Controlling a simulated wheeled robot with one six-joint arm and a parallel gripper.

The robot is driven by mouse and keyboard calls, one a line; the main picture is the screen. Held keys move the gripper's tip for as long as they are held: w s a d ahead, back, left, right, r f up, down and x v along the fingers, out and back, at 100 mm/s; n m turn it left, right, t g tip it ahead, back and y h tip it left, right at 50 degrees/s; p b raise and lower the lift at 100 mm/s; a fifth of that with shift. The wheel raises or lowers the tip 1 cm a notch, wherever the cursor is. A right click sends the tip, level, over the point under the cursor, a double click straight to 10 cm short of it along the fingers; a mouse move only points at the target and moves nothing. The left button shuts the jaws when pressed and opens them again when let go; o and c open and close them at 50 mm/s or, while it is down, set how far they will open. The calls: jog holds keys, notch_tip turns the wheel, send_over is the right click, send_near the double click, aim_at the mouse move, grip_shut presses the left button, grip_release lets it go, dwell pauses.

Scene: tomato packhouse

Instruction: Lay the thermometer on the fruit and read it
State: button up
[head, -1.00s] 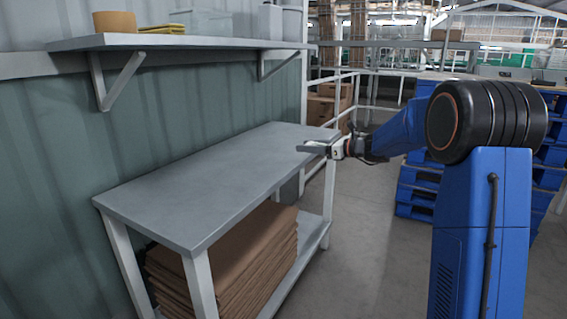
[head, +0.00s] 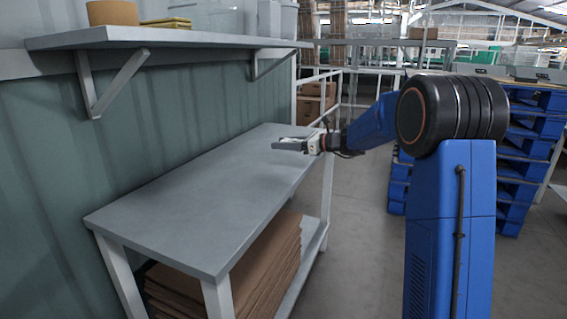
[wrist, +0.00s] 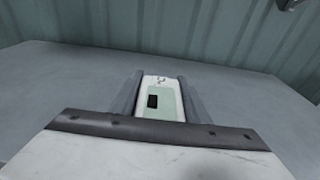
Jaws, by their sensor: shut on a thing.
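My gripper (head: 290,145) is over the far right end of the grey bench (head: 190,200), with its fingers pointing left. In the wrist view my gripper (wrist: 160,85) has its two grey fingers on either side of a small white device with a pale green face and a dark window, which looks like the thermometer (wrist: 160,98). The fingers are shut on it. Its dark window shows no reading that I can make out. The bench top is bare, and no fruit shows in either view.
A wall shelf (head: 190,37) above the bench holds a brown round item (head: 112,13), a yellow stack (head: 166,23) and grey containers. Flat cardboard (head: 265,265) lies under the bench. Blue pallets (head: 520,170) stand at the right. The floor between is clear.

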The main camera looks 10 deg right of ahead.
aim_at(283, 165)
jog(key=shift+f, duration=3.3)
jog(key=shift+f, duration=0.15)
jog(key=o, duration=1.1)
jog(key=shift+s+d+r, duration=0.1)
jog(key=shift+d+r, duration=0.05)
jog(key=shift+r, duration=0.05)
jog(key=shift+o, duration=0.5)
jog(key=v, duration=1.1)
jog(key=f+v, duration=0.1)
jog(key=v, duration=0.4)
jog(key=shift+t+y, duration=0.3)
jog(key=shift+y, duration=0.1)
jog(key=x, duration=1.6)
jog(key=shift+r, duration=0.1)
